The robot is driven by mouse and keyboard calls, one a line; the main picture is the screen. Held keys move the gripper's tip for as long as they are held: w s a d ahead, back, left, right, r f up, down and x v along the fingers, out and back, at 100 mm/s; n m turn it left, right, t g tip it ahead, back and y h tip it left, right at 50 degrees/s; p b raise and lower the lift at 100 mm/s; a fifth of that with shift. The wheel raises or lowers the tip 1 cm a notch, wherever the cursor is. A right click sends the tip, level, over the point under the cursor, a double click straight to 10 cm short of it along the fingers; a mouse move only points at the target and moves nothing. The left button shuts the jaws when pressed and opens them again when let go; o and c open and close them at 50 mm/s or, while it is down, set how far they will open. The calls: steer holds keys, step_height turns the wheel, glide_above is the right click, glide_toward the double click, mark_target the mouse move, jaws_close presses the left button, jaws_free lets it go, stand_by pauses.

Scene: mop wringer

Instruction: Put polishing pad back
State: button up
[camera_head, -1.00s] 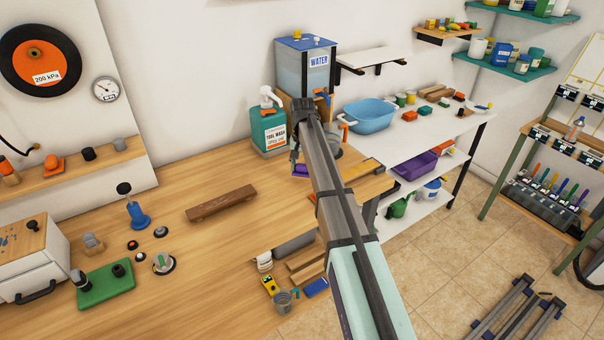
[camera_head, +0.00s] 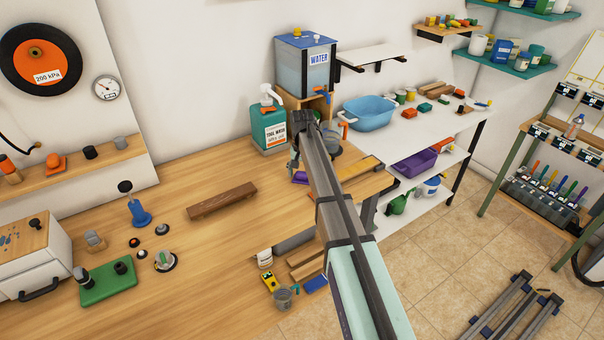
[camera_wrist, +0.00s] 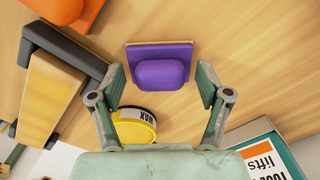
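A bit of purple (camera_head: 300,177) shows beside my arm in the head view. My gripper (camera_wrist: 161,80) is open, with one finger on each side of the purple pad and visible gaps to it. I cannot tell how high the fingertips are above the bench. In the head view my arm hides most of the gripper.
A yellow wax tin (camera_wrist: 134,126) sits just below the pad in the wrist view. The tool wash bottle (camera_head: 268,128) stands close by. A brown bar (camera_head: 222,201) lies on the bench.

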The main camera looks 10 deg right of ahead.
mark_target(302, 172)
steer(key=shift+r, duration=0.1)
step_height(302, 172, up, 12)
steer(key=b, duration=0.2)
steer(key=shift+b, duration=0.35)
steer(key=shift+r, duration=0.1)
